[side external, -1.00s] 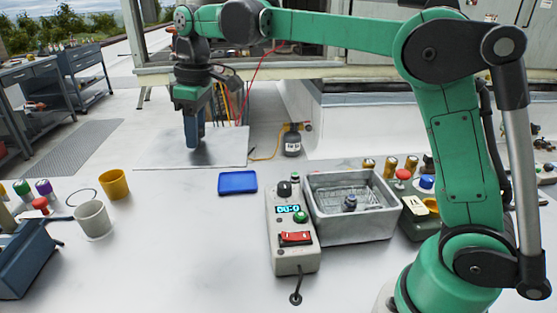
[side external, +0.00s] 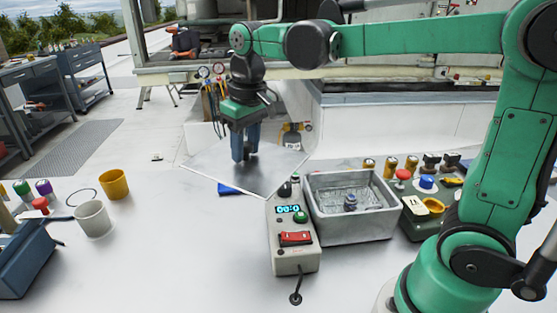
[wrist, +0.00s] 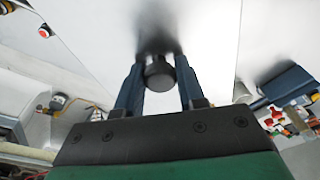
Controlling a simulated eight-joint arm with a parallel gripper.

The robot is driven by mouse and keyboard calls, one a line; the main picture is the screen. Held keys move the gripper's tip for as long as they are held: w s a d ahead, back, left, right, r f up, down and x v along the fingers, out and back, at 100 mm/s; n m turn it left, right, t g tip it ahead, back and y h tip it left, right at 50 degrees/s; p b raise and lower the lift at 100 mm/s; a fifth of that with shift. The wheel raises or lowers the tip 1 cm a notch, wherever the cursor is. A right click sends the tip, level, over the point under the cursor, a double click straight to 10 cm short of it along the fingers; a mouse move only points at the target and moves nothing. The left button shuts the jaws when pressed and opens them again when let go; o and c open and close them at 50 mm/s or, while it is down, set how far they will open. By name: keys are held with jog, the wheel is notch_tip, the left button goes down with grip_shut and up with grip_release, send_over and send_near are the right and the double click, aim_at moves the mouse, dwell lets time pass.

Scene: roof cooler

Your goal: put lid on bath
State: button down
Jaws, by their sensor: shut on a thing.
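The lid (side external: 215,167) is a flat, grey metal plate, held in the air above the table in the side external view. It is turned at an angle, with one corner toward the bath. My gripper (side external: 241,157) is shut on the dark round knob (wrist: 159,73) at the lid's middle; the wrist view shows the knob between the two blue fingers. The bath (side external: 349,231) is a grey rectangular metal basin on the table, to the right of the lid. Its top is open, and a small dark object (side external: 350,201) sits inside it. The lid is clear of the bath.
A control box (side external: 294,262) with a display reading 00:0 and a red switch stands against the bath's left side. A yellow cup (side external: 114,185) and a pale cup (side external: 93,219) stand left.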

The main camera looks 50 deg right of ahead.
jog(key=shift+d+r, duration=0.25)
jog(key=shift+d, duration=0.15)
jog(key=s+d+r+n, duration=0.7)
jog(key=s+d+r, duration=0.5)
jog(key=s+d, duration=0.2)
notch_tip(320, 180, down, 19)
jog(key=shift+w+y, duration=0.25)
jog(key=shift+y, duration=0.15)
jog(key=shift+f, duration=0.15)
jog(key=shift+f, duration=0.4)
jog(key=c, duration=0.5)
grip_release()
